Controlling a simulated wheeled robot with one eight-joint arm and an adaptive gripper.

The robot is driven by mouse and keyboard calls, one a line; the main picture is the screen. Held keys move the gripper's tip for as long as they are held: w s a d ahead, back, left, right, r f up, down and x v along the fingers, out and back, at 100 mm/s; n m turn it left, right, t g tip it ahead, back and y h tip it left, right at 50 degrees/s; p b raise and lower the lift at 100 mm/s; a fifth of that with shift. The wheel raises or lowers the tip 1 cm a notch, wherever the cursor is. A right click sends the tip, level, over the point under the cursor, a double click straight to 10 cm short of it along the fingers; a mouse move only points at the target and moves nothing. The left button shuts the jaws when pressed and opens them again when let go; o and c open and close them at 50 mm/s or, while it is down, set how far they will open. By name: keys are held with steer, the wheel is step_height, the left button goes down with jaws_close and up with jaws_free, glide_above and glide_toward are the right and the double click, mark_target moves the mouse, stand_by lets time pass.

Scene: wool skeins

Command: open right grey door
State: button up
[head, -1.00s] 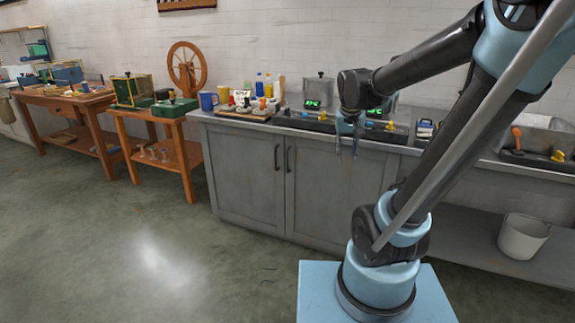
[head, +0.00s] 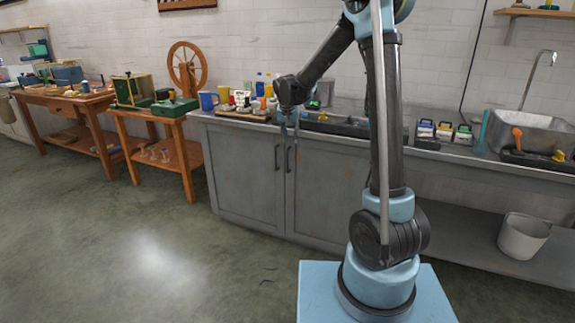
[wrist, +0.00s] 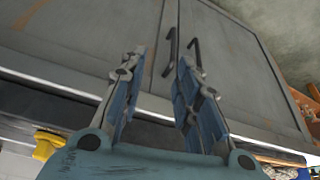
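The right grey door (head: 325,190) is shut, flush beside the left grey door (head: 240,170) under the counter. Its dark upright handle (head: 290,158) sits by the seam between the doors, close to the left door's handle (head: 277,157). My gripper (head: 290,130) points down near the counter's front edge, above the handles. In the wrist view, which looks upside down, my gripper (wrist: 160,62) is open with nothing between its fingers. The right door's handle (wrist: 170,52) shows just beyond the fingertips, apart from them as far as I can see.
The counter (head: 200,115) above the doors holds a blue mug (head: 208,101), bottles, a dark tray (head: 340,125) and small boxes. A wooden stand (head: 165,150) is to the left. A white bucket (head: 522,236) is on the low shelf at right. The floor before the doors is clear.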

steer(key=a+x, duration=0.1)
steer(key=x, duration=0.5)
steer(key=a+x, duration=0.1)
steer(key=x, duration=0.6)
steer(key=w+a+x, duration=0.1)
steer(key=x, duration=0.5)
steer(key=shift+w+f, duration=0.1)
steer(key=shift+w, duration=0.1)
steer(key=shift+c, duration=0.2)
jaws_close()
